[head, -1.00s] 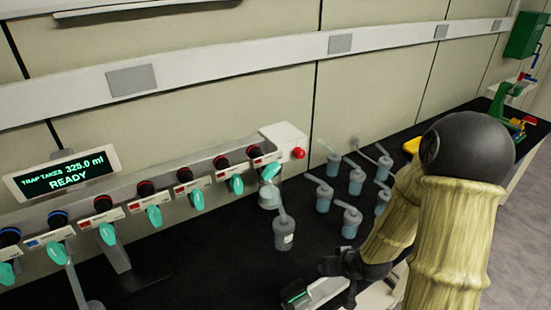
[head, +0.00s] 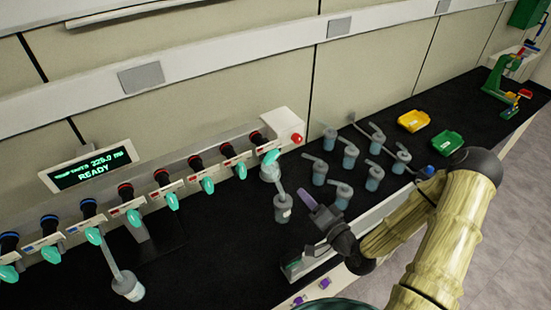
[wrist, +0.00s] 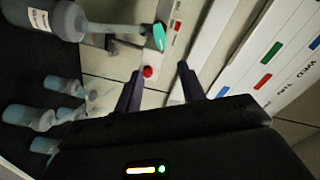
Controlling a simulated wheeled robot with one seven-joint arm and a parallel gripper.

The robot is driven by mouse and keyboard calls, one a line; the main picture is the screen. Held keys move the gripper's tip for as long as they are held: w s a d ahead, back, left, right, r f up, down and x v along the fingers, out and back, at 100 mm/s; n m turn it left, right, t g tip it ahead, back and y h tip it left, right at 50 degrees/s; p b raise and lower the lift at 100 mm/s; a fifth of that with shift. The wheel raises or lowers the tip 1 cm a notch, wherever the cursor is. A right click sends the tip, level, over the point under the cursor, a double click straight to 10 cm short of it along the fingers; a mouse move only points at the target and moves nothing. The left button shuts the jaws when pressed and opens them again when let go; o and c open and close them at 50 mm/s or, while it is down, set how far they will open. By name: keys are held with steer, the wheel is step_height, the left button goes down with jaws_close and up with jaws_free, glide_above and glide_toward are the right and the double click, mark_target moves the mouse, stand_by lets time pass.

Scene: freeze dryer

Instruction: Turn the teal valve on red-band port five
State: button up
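A row of red-banded ports (head: 194,163) runs along the manifold, each with a teal valve hanging below it. The rightmost teal valve (head: 270,157) sits beside the white end box and is turned differently from its neighbours. A flask (head: 283,210) with a grey neck stands just below it; whether the neck is joined to the port is unclear. In the wrist view a teal valve (wrist: 159,37) shows at the end of a flask's neck. My gripper (head: 318,208) is right of that flask, apart from it. Its dark purple fingers (wrist: 158,75) are spread and empty. Port numbers are unreadable.
A red button (head: 297,138) is on the end box. Several flasks (head: 350,155) stand on the black bench right of the manifold. A yellow tray (head: 413,121) and a green tray (head: 446,142) lie farther right. The display (head: 90,168) reads READY. Another flask (head: 128,288) hangs at left.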

steer(key=b+x, duration=0.1)
steer(key=x, duration=0.1)
steer(key=b+x, duration=0.1)
steer(key=b, duration=0.1)
steer(key=shift+w+f, duration=0.2)
steer(key=shift+w, duration=0.3)
steer(key=shift+w+b, duration=0.1)
steer(key=shift+b, duration=0.3)
steer(key=b, duration=0.3)
steer(key=shift+w+a, duration=0.1)
steer(key=shift+w, duration=0.3)
steer(key=b, duration=0.2)
steer(key=shift+w+a+b, duration=0.15)
steer(key=shift+a+b, duration=0.05)
steer(key=shift+b, duration=0.1)
steer(key=a+b, duration=0.1)
steer(key=b, duration=0.3)
